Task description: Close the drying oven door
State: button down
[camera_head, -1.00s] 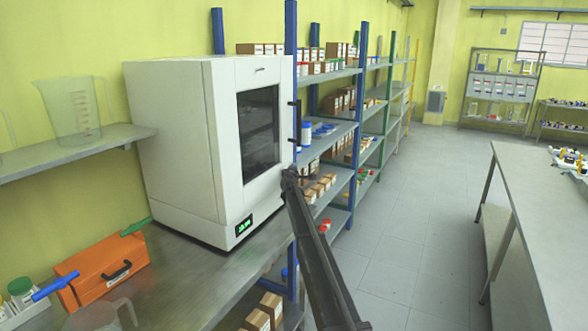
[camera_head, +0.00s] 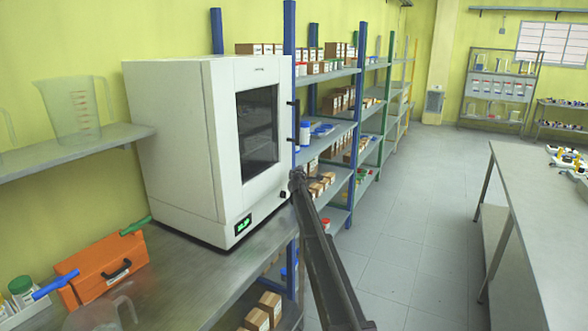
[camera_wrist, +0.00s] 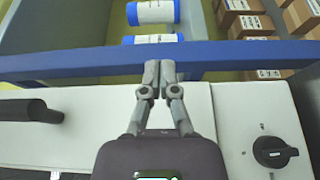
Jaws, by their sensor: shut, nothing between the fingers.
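The white drying oven (camera_head: 175,150) stands on the metal bench at the left in the head view. Its door (camera_head: 222,130), with a dark window, looks flush with the body; I see no clear gap. My gripper (camera_head: 297,174) is by the door's right edge, below the handle (camera_head: 292,125). In the wrist view my gripper (camera_wrist: 160,68) is shut and empty, in front of the white oven face. The black handle (camera_wrist: 35,111) is to its left and a dark knob (camera_wrist: 273,152) to its right. I cannot tell whether the fingertips touch the door.
Shelves (camera_head: 335,140) with boxes and bottles stand just beyond the oven; a blue post (camera_wrist: 90,62) is close past my fingertips. An orange case (camera_head: 103,268) lies on the bench. A long table (camera_head: 535,215) is at the right, with open floor between.

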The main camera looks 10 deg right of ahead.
jog(key=s+d, duration=0.6)
jog(key=d, duration=0.2)
jog(key=shift+s, duration=0.15)
jog(key=s+f+m+g+h, duration=0.1)
jog(key=s+f+m+g, duration=0.25)
jog(key=s, duration=0.65)
jog(key=s+f+m+g+h, duration=0.1)
jog(key=s+f+m+g, duration=0.3)
jog(key=s, duration=0.6)
jog(key=s+f+m+g+h, duration=0.15)
jog(key=s+m, duration=0.35)
jog(key=s, duration=0.6)
jog(key=s+a+f+g+y, duration=0.2)
jog(key=s+a, duration=0.3)
jog(key=s, duration=0.6)
jog(key=s+a+f+m+g+y, duration=0.1)
jog(key=s+a+f+g+y, duration=0.2)
jog(key=s, duration=0.8)
jog(key=s+a+f+m+g+y, duration=0.1)
jog(key=s+a+f+g+y, duration=0.2)
jog(key=s+a, duration=0.4)
jog(key=s+f, duration=0.1)
jog(key=s, duration=0.3)
jog(key=shift+p, duration=0.35)
jog(key=shift+s+m, duration=0.1)
jog(key=shift+m, duration=0.15)
